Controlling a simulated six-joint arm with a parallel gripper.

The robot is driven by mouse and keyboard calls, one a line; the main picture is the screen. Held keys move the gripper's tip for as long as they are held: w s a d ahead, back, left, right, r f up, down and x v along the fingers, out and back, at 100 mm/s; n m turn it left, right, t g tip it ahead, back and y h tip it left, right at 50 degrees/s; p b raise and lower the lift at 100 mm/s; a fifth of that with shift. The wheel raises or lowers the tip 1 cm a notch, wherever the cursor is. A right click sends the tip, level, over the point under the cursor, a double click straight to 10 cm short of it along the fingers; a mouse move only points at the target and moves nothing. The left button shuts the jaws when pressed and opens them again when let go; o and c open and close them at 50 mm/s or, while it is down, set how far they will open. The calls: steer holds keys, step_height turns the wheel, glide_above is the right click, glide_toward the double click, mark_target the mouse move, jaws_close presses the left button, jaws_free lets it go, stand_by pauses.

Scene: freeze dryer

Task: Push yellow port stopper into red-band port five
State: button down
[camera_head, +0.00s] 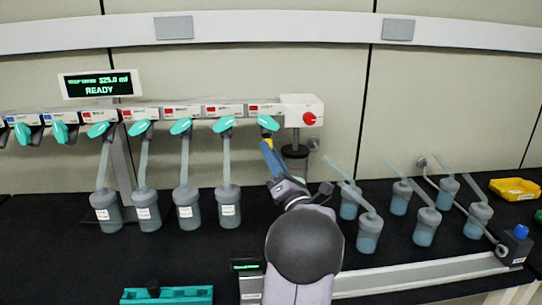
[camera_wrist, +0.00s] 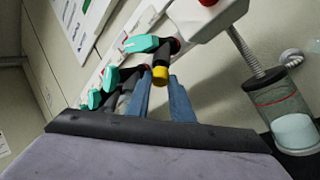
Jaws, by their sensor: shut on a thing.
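The yellow port stopper (camera_wrist: 160,74) sits between the two blue fingertips of my gripper (camera_wrist: 162,98) in the wrist view. It shows as a small yellow spot in the head view (camera_head: 268,143). My gripper (camera_head: 271,158) is shut on it and reaches up to the right end of the white manifold (camera_head: 232,110). The stopper is right below the rightmost port, which has a teal handle (camera_head: 268,122) and a red mark above it. In the wrist view the stopper meets or overlaps a dark port piece. I cannot tell how deep it sits.
Several grey flasks (camera_head: 187,212) hang from the ports to the left. A red knob (camera_head: 309,119) is just right of the port. A clear cylinder (camera_wrist: 278,108) stands close by. A teal rack (camera_head: 167,296) lies front left.

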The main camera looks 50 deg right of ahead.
steer(key=shift+w+d+r, duration=0.15)
steer(key=shift+r, duration=0.25)
stand_by(0.4)
steer(key=c, duration=1.5)
jaws_free()
steer(key=shift+f, duration=0.1)
steer(key=shift+b+v, duration=1.1)
steer(key=shift+v, duration=2.5)
steer(key=shift+b+v, duration=1.4)
steer(key=shift+v, duration=2.15)
steer(key=shift+w, duration=0.1)
